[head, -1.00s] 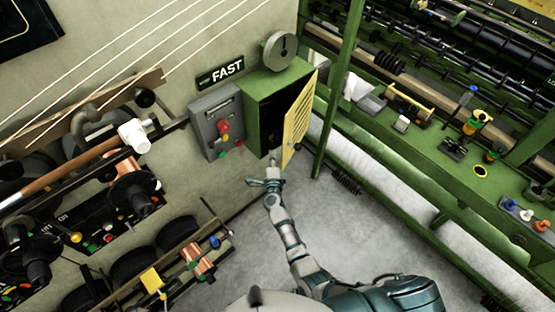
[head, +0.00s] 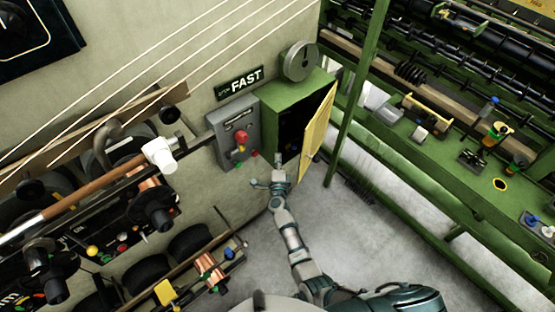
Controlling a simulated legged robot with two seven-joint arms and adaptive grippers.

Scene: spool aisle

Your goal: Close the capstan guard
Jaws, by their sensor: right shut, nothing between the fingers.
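The capstan guard (head: 319,128) is a yellow door hinged on the right side of a green cabinet (head: 291,92) on the wall. It stands open, swung outward, and the cabinet's dark inside shows. My right gripper (head: 279,160) is shut and empty in front of the cabinet's lower opening, left of the guard's lower edge. Whether it touches the cabinet or the guard I cannot tell. My left gripper is not in view.
A grey control box (head: 236,131) with a red knob is left of the cabinet, under a FAST sign (head: 240,83). A green post (head: 357,90) stands close to the guard's right. Spool racks fill the left, and a green machine bench (head: 462,170) the right. Grey floor (head: 340,225) is clear below.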

